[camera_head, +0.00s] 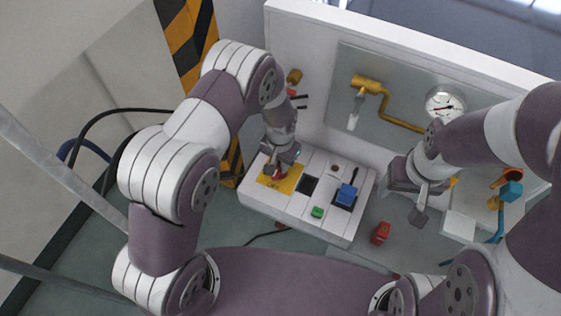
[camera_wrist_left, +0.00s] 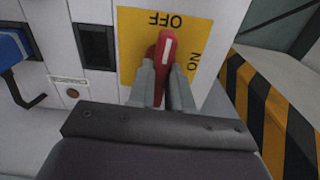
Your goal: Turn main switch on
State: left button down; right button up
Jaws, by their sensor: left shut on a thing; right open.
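The main switch is a red handle on a yellow plate (camera_head: 288,183) at the left end of a white control box (camera_head: 325,222). In the left wrist view, the red handle (camera_wrist_left: 165,50) stands between the fingers of my left gripper (camera_wrist_left: 165,78), which is shut on it. The yellow plate (camera_wrist_left: 136,48) reads OFF and ON, and the handle's tip lies near OFF. In the head view, my left gripper (camera_head: 277,170) covers most of the handle. My right gripper (camera_head: 420,208) is open and empty, to the right of the box.
On the box are a black socket (camera_head: 308,185), a blue switch (camera_head: 347,194) and a green button (camera_head: 317,212). A red object (camera_head: 381,233) lies right of the box. A pressure gauge (camera_head: 445,103) and yellow pipe (camera_head: 402,123) are on the back panel. A striped pillar (camera_wrist_left: 270,115) stands beside the box.

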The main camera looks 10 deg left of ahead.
pick_arm(q)
jog(key=m, duration=0.4)
jog(key=shift+m, duration=0.3)
jog(key=m, duration=0.4)
jog(key=shift+m+p, duration=0.3)
jog(key=shift+p, duration=0.1)
jog(key=m, duration=0.4)
jog(key=shift+m, duration=2)
jog(key=c, duration=1)
grip_release()
jog(key=shift+c, duration=0.2)
